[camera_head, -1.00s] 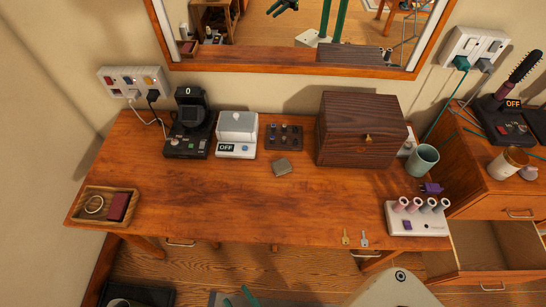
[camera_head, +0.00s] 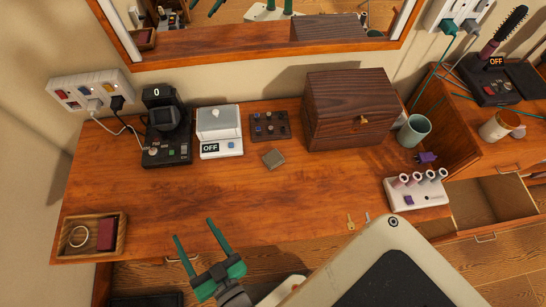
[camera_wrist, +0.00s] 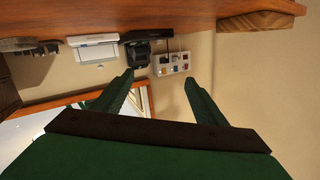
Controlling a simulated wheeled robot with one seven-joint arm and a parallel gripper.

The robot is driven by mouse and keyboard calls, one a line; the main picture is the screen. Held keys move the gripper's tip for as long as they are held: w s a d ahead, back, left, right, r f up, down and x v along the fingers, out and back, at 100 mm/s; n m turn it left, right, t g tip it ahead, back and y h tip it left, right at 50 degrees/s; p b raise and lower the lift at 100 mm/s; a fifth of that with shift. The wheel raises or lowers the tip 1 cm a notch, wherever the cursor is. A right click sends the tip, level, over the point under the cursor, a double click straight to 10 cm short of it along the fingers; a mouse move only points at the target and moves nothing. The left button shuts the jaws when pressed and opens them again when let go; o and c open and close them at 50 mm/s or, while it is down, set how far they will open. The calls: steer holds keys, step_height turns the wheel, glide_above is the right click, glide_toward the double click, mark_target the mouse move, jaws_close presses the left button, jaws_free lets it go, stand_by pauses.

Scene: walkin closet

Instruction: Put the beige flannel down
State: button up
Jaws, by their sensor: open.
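My gripper (camera_head: 195,231) is open with green fingers, at the front edge of the desk in the head view. Nothing is between the fingers in the wrist view (camera_wrist: 160,82). I see no cloth that is clearly a beige flannel. A small flat grey-beige square (camera_head: 274,158) lies on the desk in front of the dark knob panel, apart from my gripper. I cannot tell whether it is folded cloth.
The wooden desk (camera_head: 190,200) is bare in its front middle. A wooden tray (camera_head: 66,247), black device (camera_head: 166,145), white scale (camera_head: 220,146), dark wooden box (camera_head: 345,125), green cup (camera_head: 413,131) and roller stand (camera_head: 417,190) surround it. An open drawer (camera_head: 490,200) is at right.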

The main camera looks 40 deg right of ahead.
steer(key=w+a+r+n+y, duration=0.4)
steer(key=w+r+n+y, duration=0.15)
steer(key=w+r, duration=0.7)
steer(key=w+a+r+n+y, duration=0.5)
steer(key=w+r, duration=0.5)
steer(key=w, duration=0.6)
steer(key=n+g+h, duration=1)
steer(key=g, duration=0.7)
glide_above(273, 157)
step_height(273, 157, down, 24)
steer(key=shift+r, duration=0.1)
steer(key=shift+s+f, duration=0.1)
steer(key=shift+f, duration=2.95)
steer(key=c, duration=1.2)
